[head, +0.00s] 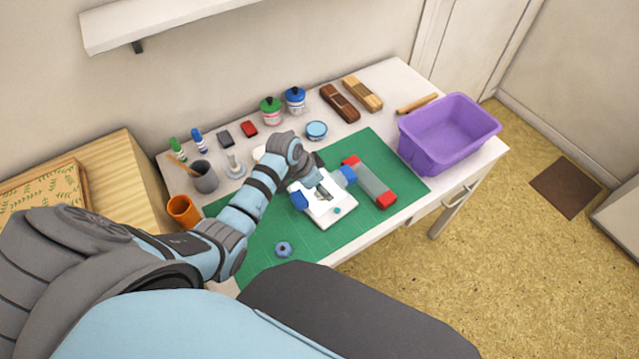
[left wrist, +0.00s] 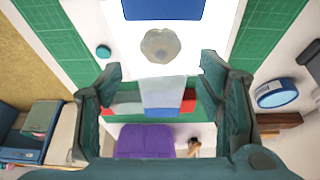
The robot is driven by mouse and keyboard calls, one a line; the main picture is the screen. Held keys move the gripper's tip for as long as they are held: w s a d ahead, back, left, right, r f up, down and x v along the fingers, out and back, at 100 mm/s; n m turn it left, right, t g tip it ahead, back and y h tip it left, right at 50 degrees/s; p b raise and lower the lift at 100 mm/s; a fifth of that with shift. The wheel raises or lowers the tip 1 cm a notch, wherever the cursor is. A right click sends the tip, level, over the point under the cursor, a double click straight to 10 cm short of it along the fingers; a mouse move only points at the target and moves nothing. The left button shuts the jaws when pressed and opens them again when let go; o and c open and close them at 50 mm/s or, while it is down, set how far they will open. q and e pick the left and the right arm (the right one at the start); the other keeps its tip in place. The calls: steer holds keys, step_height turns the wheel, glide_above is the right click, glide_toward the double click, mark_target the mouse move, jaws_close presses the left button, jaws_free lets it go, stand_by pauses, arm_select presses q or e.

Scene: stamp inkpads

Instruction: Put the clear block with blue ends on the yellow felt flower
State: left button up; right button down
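The clear block with blue ends (head: 348,175) lies across the white sheet, one blue end at each side. In the left wrist view its clear part (left wrist: 160,90) runs between two blue ends. The yellow felt flower (left wrist: 160,45) shows dull through the clear middle, under the block from this angle; whether they touch I cannot tell. In the head view my gripper hides the flower. My left gripper (head: 324,192) is over the block. In the left wrist view its fingers (left wrist: 160,68) stand apart, one on each side of the block, with visible gaps. My right gripper is not in view.
The white sheet (head: 322,217) lies on a green mat (head: 310,240). A clear block with red ends (head: 370,183) lies right of it. A purple bin (head: 440,150) stands at the right. Jars, inkpads, orange and grey cups line the table's back and left.

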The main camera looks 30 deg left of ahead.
arm_select(q)
steer(key=shift+s+a+r, duration=0.1)
steer(key=shift+r, duration=0.4)
steer(key=p+v, duration=0.3)
steer(key=v, duration=0.8)
